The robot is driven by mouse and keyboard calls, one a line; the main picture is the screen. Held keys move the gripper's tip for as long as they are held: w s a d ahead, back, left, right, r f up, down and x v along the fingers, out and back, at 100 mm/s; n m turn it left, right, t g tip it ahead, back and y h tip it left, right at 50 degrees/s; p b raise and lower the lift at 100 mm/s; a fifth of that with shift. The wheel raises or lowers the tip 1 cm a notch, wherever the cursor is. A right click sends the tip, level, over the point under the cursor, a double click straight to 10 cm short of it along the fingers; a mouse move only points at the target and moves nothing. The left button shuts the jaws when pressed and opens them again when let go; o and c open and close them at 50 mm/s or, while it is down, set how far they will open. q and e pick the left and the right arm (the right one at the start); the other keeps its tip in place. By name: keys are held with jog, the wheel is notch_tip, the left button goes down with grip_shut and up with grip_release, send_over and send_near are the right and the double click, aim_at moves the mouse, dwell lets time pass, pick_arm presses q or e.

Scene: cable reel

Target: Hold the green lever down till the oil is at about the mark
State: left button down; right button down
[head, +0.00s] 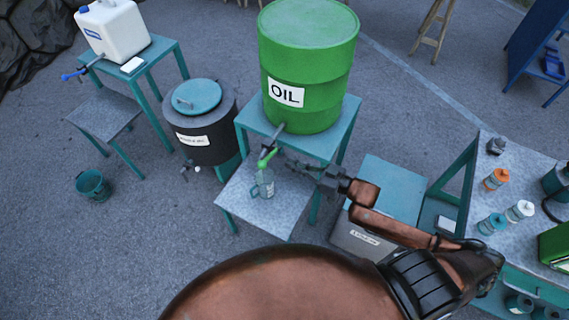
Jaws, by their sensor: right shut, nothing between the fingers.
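A green drum labelled OIL (312,75) stands on a teal stand. A spout with a green lever (266,157) comes out of its lower front. A small clear jug with a handle (264,184) stands upright under the spout on a grey-topped low table (245,205). The oil level and any mark on the jug are too small to tell. My right gripper (293,163) is shut and empty, just right of the lever and jug; whether it touches the lever I cannot tell. My left gripper is not in view.
A dark barrel with a teal lid (197,98) and tap stands left of the drum. A white canister (112,30) is at the upper left, a teal bucket (92,185) below it. A bench with several bottles (497,178) is at the right.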

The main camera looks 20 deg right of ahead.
aim_at(269, 156)
jog(key=w+a+f, duration=0.4)
jog(key=w+a, duration=0.2)
jog(key=w, duration=0.1)
jog(key=shift+f, duration=0.3)
jog(key=shift+s, duration=0.1)
